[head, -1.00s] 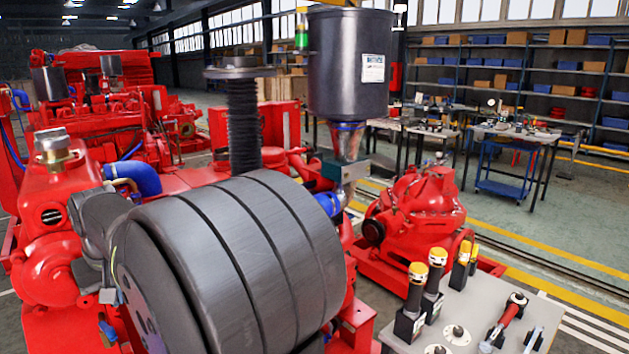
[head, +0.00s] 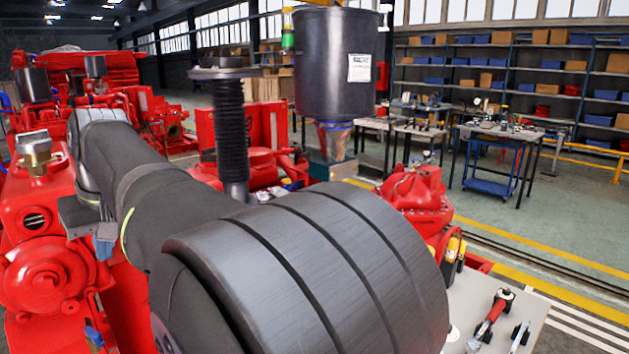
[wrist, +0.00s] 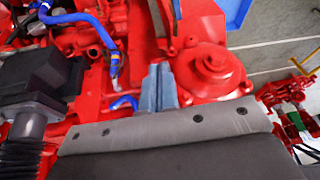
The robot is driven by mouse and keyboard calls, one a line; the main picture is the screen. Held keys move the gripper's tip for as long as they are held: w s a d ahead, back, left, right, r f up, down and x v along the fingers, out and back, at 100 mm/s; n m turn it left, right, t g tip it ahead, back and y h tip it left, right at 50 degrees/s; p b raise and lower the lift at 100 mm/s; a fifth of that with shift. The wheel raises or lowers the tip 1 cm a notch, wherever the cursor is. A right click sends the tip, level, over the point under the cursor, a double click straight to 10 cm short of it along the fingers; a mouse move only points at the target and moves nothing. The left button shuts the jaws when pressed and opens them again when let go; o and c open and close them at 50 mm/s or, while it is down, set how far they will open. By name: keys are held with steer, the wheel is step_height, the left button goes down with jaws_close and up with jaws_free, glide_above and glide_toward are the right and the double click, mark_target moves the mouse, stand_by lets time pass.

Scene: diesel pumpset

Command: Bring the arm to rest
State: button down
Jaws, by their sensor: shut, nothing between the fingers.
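My arm crosses the head view, with a large dark cylindrical joint in front and a dark link reaching back to the left. My gripper (head: 104,246) hangs at the arm's far end, beside a red round engine housing (head: 47,278). In the wrist view its two blue-grey fingers (wrist: 158,88) are together with nothing between them. They point towards red machinery, with a round red cover (wrist: 210,70) just to their right. I cannot tell the exact gap between fingers and machinery.
A black exhaust bellows (head: 230,125) and a black air filter canister (head: 335,65) stand behind the arm. A grey table (head: 530,300) with a red-handled tool (head: 492,318) is at lower right. Blue hoses (wrist: 75,18) run over the engine.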

steer(key=shift+d+v, duration=0.2)
steer(key=shift+v, duration=1)
steer(key=shift+s, duration=0.15)
steer(key=c, duration=1.5)
jaws_free()
steer(key=m+g+y, duration=0.9)
steer(key=m+g, duration=0.5)
steer(key=m, duration=0.6)
glide_toward(95, 334)
steer(key=x, duration=1)
steer(key=shift+f, duration=0.1)
steer(key=shift+y, duration=0.3)
jaws_close()
